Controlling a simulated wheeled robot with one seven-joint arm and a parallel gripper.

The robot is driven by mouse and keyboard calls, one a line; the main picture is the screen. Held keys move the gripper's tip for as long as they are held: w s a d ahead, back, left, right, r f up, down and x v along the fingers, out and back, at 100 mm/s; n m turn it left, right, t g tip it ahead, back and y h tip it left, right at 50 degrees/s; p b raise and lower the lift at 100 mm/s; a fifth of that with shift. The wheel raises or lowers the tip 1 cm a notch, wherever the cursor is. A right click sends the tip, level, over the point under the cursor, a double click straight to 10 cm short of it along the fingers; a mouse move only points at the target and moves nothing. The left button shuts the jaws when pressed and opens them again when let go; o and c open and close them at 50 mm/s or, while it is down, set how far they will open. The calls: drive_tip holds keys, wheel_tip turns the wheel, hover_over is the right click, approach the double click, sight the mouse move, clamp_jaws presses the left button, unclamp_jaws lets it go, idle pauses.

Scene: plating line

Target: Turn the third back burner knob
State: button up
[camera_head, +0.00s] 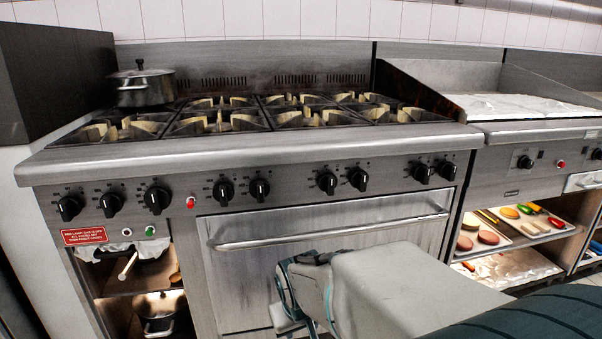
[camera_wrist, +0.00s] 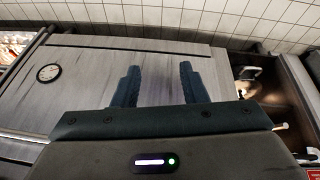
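The range's front panel carries a row of black knobs. A left group has knobs (camera_head: 69,207), (camera_head: 111,204) and (camera_head: 157,198). Pairs of knobs follow at the middle left (camera_head: 223,191) (camera_head: 259,188), middle right (camera_head: 327,182) (camera_head: 358,178) and right (camera_head: 422,172) (camera_head: 447,169). I cannot read which knob serves which back burner. My gripper (camera_head: 300,290) is below the knob row, in front of the oven door (camera_head: 270,280); its fingers are not clear there. In the wrist view, its two dark fingers (camera_wrist: 159,86) stand apart with nothing between. No knob shows in that view.
The oven handle (camera_head: 330,232) juts out below the knobs. A lidded pot (camera_head: 142,88) stands on the back left burner. A griddle (camera_head: 525,105) adjoins at right, above shelves with food trays (camera_head: 520,226). A red warning label (camera_head: 85,236) is under the left knobs.

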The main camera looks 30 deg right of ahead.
drive_tip(key=w+d+r+m+t+h+p, duration=0.1)
drive_tip(key=w+d+r+t+h+p, duration=0.2)
drive_tip(key=w+d, duration=0.5)
drive_tip(key=t+p, duration=0.8)
drive_tip(key=t, duration=0.3)
approach(364, 180)
drive_tip(key=shift+m+y, duration=0.3)
drive_tip(key=shift+y, duration=0.1)
drive_tip(key=b+x, duration=0.1)
drive_tip(key=x, duration=0.2)
drive_tip(key=b+x, duration=0.1)
drive_tip(key=x, duration=0.5)
drive_tip(key=shift+d+r+b, duration=0.15)
drive_tip(key=shift+d+b, duration=0.1)
drive_tip(key=shift+b, duration=0.15)
drive_tip(key=shift+s, duration=0.1)
drive_tip(key=shift+a, duration=0.1)
clamp_jaws()
